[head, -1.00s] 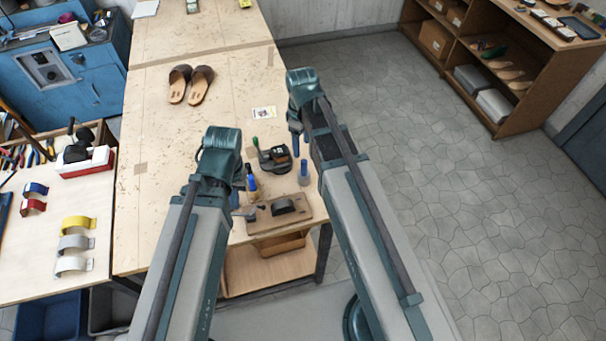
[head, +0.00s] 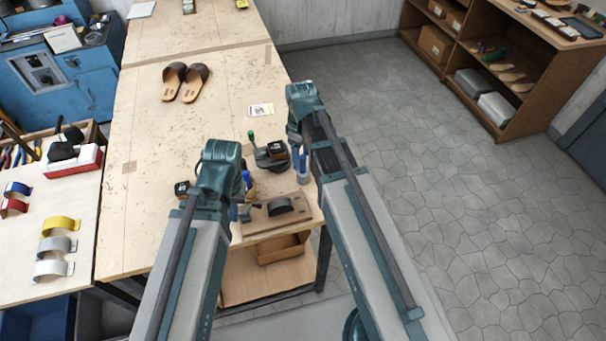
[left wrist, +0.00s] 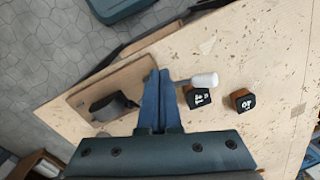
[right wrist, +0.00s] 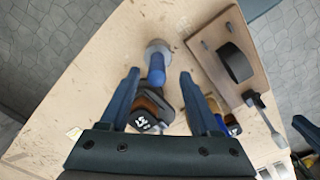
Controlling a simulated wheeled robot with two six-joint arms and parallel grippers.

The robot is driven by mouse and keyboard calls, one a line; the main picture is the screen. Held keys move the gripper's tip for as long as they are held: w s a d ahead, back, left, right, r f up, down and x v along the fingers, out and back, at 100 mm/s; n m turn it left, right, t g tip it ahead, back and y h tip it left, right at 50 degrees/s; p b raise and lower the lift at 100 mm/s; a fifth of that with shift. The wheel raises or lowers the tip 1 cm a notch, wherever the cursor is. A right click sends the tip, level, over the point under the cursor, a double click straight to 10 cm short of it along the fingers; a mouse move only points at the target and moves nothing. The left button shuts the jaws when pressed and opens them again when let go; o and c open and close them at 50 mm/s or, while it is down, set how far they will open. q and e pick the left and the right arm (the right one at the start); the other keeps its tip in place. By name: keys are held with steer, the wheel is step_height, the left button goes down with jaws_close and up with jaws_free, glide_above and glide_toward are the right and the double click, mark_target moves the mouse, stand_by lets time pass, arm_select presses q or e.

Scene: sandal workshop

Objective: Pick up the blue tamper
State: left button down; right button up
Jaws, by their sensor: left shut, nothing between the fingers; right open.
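The blue tamper (right wrist: 156,66), with a blue handle and a round grey head, stands on the workbench top (head: 150,130). In the right wrist view it is between and slightly beyond the fingertips of my right gripper (right wrist: 158,76), which is open and empty. In the head view the tamper (head: 303,177) is just below the right gripper (head: 298,157), partly hidden by it. My left gripper (left wrist: 161,76) is shut and empty, over the bench near the wooden board (left wrist: 135,75); in the head view the left gripper (head: 234,211) is left of that board.
A dark stamp-like block (right wrist: 146,115) lies close to the tamper. The board carries a black curved piece (head: 280,206). A white-handled tool (left wrist: 204,80) and two dark blocks are near the left gripper. Sandals (head: 185,82) lie farther back. The bench's right edge is close.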

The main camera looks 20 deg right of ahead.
mark_target(303, 164)
arm_select(q)
step_height(303, 164, down, 5)
steer(key=b, duration=0.4)
steer(key=shift+r, duration=0.1)
arm_select(e)
steer(key=f, duration=0.4)
steer(key=shift+d+f, duration=0.25)
steer(key=shift+f, duration=0.15)
arm_select(q)
steer(key=shift+r, duration=0.1)
arm_select(e)
steer(key=shift+r, duration=0.1)
jaws_close()
